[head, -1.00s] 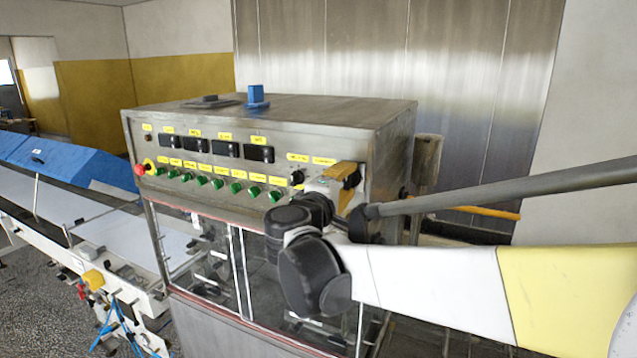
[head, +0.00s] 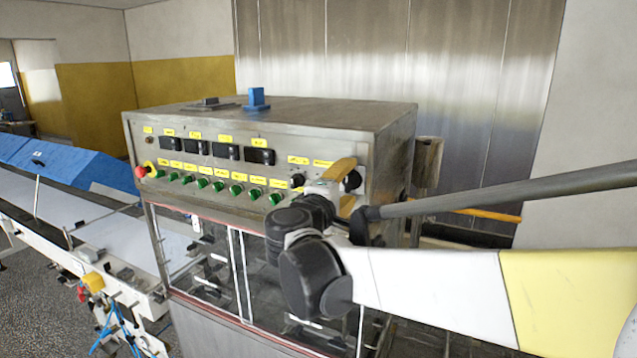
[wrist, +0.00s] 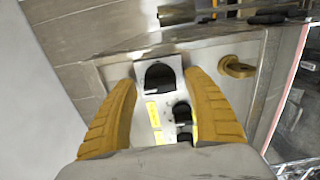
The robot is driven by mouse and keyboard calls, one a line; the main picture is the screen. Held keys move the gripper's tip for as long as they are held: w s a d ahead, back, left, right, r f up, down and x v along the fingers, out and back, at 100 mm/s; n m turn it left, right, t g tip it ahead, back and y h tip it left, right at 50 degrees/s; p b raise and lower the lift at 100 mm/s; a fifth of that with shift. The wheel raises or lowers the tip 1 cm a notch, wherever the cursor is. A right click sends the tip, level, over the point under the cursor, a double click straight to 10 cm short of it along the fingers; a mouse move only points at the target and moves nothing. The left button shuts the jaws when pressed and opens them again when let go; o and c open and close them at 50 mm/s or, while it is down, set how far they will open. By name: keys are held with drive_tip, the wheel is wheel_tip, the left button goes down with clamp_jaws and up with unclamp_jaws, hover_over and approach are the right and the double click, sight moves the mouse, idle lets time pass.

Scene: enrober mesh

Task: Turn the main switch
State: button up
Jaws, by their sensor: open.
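The main switch appears to be the large black knob (head: 352,181) at the right end of the steel cabinet's control panel. In the wrist view the large black knob (wrist: 160,78) sits on a pale plate, between the fingertips as seen in the picture. My gripper (head: 346,186) is open, with one yellow finger above and one below, just in front of the panel's right end. In the wrist view my gripper (wrist: 157,80) spreads its two fingers on either side of the knob. No contact with the knob is visible; the remaining depth is hard to tell.
A smaller black knob (head: 297,180) is left of my gripper; several green buttons, displays and a red emergency stop (head: 140,171) lie farther left. Clear panels (head: 200,255) are below. A white conveyor (head: 110,235) runs at left. A yellow ring-shaped part (wrist: 237,67) is right of the fingers.

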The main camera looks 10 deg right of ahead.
drive_tip(key=v, duration=1.2)
